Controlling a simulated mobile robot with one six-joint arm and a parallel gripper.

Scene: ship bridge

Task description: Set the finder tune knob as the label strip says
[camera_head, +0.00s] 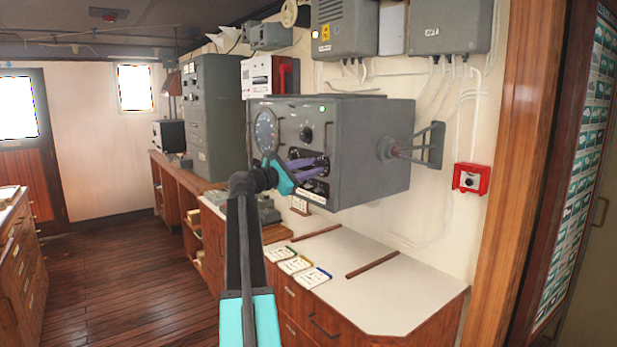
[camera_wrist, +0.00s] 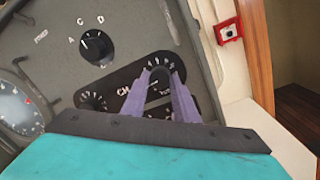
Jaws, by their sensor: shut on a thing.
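The finder is a grey wall-mounted box (camera_head: 365,140) with a dial and several knobs on its face. My gripper (camera_head: 322,166) reaches the lower part of this face. In the wrist view, my gripper's purple fingers (camera_wrist: 158,78) are closed on a dark knob (camera_wrist: 157,90) on a black plate with white scale marks. Letters starting "CH" stand left of that knob; the rest of the word is hidden. The fingers hide much of the knob, and its pointer setting cannot be read. I cannot make out the label strip's wording.
Another black knob (camera_wrist: 97,46) with letters around it sits above, and a smaller scaled knob (camera_wrist: 92,100) sits to the left. Three coloured-edged cards (camera_head: 295,264) lie on the white counter (camera_head: 370,295) below. A red box (camera_head: 471,179) is on the wall at right.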

